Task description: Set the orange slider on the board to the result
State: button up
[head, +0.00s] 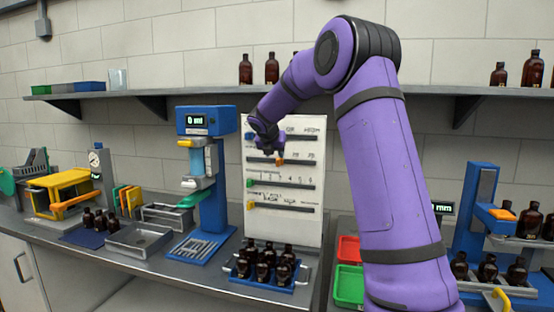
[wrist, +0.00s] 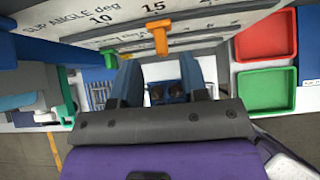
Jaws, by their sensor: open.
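The white board (head: 314,226) stands at the back of the bench with several horizontal slots. The orange slider (head: 279,161) sits in the second slot from the top. In the wrist view the orange slider (wrist: 157,36) is T-shaped and stands by the 15 mark of the row labelled "SLIP ANGLE deg". My gripper (head: 267,143) is in front of the board's upper left, just above and left of the slider. In the wrist view my gripper (wrist: 160,68) is open and empty, with the slider ahead between the lines of its fingers. No contact with the slider shows.
A blue slider (head: 250,136), a green slider (head: 250,183) and a yellow slider (head: 251,205) sit in other slots. A blue machine with a display (head: 197,121) stands left of the board. A bottle rack (head: 262,287) and red (head: 348,249) and green (head: 349,286) trays lie below.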

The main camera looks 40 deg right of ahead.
jog(key=shift+v, duration=2.65)
jog(key=shift+a, duration=0.1)
jog(key=s+a+r+m+y, duration=0.1)
jog(key=s+a+r+m, duration=0.1)
jog(key=s+a+m, duration=0.65)
jog(key=s+a+r+m+y, duration=0.1)
jog(key=s+a+r+m, duration=0.3)
jog(key=s, duration=0.7)
jog(key=s+a+f+m+y, duration=0.1)
jog(key=s+a+f+m, duration=0.2)
jog(key=s, duration=0.5)
jog(key=s+a+f+m+y, duration=0.2)
jog(key=s+a+f+m, duration=0.2)
jog(key=s, duration=0.4)
jog(key=s+a+f+m+y, duration=0.2)
jog(key=s+a+f+m, duration=0.2)
jog(key=s+m, duration=0.2)
jog(key=s, duration=0.2)
jog(key=shift+s, duration=0.3)
